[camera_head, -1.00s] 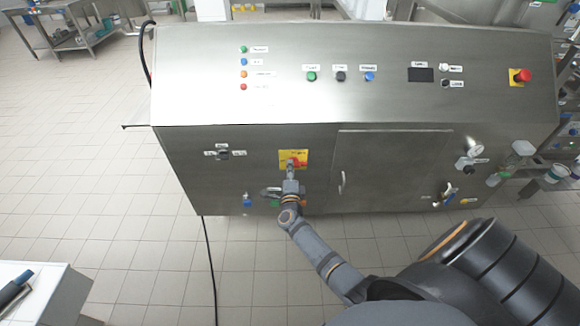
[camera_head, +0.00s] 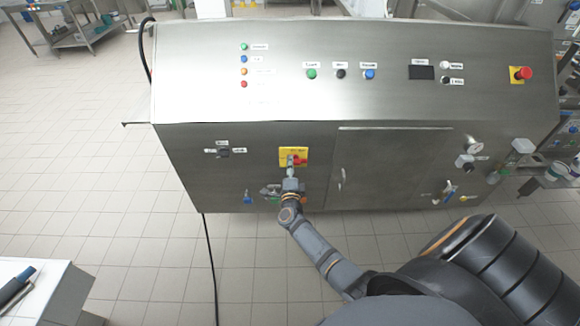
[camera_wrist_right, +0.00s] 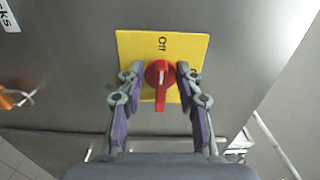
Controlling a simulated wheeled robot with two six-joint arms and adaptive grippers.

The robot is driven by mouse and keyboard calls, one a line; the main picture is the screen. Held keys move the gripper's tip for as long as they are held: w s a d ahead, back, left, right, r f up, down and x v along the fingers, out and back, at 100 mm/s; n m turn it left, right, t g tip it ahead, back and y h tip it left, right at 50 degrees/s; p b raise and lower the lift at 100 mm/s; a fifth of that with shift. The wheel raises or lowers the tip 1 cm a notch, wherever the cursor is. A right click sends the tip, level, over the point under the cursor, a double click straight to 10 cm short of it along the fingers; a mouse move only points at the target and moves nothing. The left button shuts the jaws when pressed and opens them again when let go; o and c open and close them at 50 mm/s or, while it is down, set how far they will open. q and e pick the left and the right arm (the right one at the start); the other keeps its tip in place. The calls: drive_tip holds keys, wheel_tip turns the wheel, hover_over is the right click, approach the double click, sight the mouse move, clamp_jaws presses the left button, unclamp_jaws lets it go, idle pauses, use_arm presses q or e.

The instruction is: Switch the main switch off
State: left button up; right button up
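The main switch is a red rotary knob (camera_head: 300,161) on a yellow plate (camera_head: 304,152) on the front of the steel machine. In the right wrist view the red knob (camera_wrist_right: 160,75) shows its bar pointing down the picture, and "Off" is printed on the yellow plate (camera_wrist_right: 130,42) above it. My right gripper (camera_head: 291,168) is at the switch. In the wrist view its fingers (camera_wrist_right: 159,76) stand close on both sides of the knob's round part, partly closed but apart from the narrow bar. A finger covers part of another label. My left gripper is not in view.
The sloped panel (camera_head: 200,75) above carries several coloured buttons and a red emergency stop (camera_head: 523,74). A small black switch (camera_head: 224,153) is left of the main switch, a cabinet door (camera_head: 385,170) right of it. Small valves (camera_head: 270,192) sit just below the gripper.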

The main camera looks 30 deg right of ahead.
drive_tip(key=v, duration=1.2)
drive_tip(key=s+a+f+n+g+y, duration=0.25)
drive_tip(key=s+f+n, duration=0.2)
drive_tip(key=f, duration=0.45)
drive_tip(key=s+a+f+n+g+y, duration=0.1)
drive_tip(key=s+a+f+n+y, duration=0.2)
drive_tip(key=f+n, duration=0.45)
drive_tip(key=s+a+f+n+g+y, duration=0.1)
drive_tip(key=s+f+n+g+y, duration=0.25)
drive_tip(key=f, duration=0.65)
drive_tip(key=s+d+f+n+g, duration=0.1)
drive_tip(key=s+f+n+g, duration=0.1)
drive_tip(key=s, duration=0.7)
drive_tip(key=s+d+f+n+g, duration=0.2)
drive_tip(key=s+f+n, duration=0.2)
drive_tip(key=s+f, duration=0.3)
drive_tip(key=s+d+f+n+g, duration=0.2)
drive_tip(key=s+f+n+g, duration=0.1)
drive_tip(key=s, duration=1)
drive_tip(key=shift+f, duration=0.7)
